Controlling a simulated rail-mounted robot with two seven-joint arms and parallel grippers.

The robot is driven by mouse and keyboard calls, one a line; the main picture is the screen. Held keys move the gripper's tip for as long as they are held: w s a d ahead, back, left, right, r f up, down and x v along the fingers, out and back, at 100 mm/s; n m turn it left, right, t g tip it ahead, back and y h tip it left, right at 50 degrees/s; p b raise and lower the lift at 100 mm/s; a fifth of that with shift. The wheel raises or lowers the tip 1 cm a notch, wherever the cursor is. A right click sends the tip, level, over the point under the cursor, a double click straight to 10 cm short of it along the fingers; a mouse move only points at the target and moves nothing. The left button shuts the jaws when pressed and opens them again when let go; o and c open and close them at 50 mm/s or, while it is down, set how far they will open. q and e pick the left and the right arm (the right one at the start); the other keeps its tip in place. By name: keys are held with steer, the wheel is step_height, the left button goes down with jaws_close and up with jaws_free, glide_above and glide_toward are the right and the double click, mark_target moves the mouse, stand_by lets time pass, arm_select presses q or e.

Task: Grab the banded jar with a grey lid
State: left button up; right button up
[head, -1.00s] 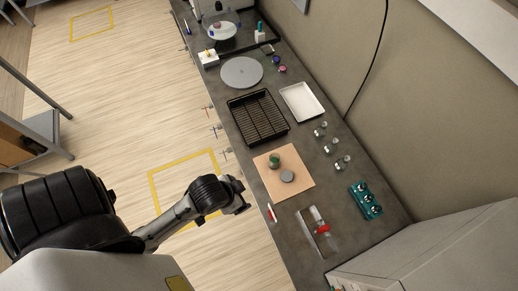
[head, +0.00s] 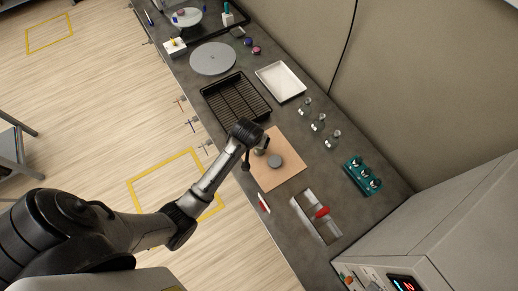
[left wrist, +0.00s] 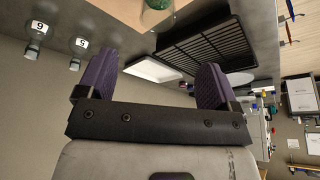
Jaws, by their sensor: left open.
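A small jar (head: 262,149) with a greenish body stands on the tan mat (head: 285,180), partly hidden by my left gripper (head: 250,152) in the head view. A round grey disc (head: 275,161) lies beside it on the mat; I cannot tell whether it is a loose lid or a lidded jar from above. In the left wrist view a green glassy jar (left wrist: 158,6) with a red patch is cut off by the top edge, ahead of the fingers. My left gripper (left wrist: 157,62) is open and empty, apart from the jar. My right gripper is not in view.
A black rack (head: 236,101) and white tray (head: 280,82) lie beyond the mat. Several small glass jars (head: 318,122) stand to the right, near a teal rack (head: 362,174). A clear tray with a red item (head: 318,214) and a red-white pen (head: 264,202) lie nearer.

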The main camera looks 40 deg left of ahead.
arm_select(q)
steer(key=shift+n, duration=0.5)
steer(key=b+x, duration=0.1)
steer(key=x, duration=1.2)
steer(key=shift+d+f+b, duration=0.1)
steer(key=shift+d+b, duration=0.05)
steer(key=shift+b, duration=0.15)
steer(key=shift+w+f, duration=0.2)
steer(key=shift+f, duration=0.25)
steer(key=c, duration=1)
steer(key=shift+c, duration=0.4)
steer(key=shift+r, duration=0.15)
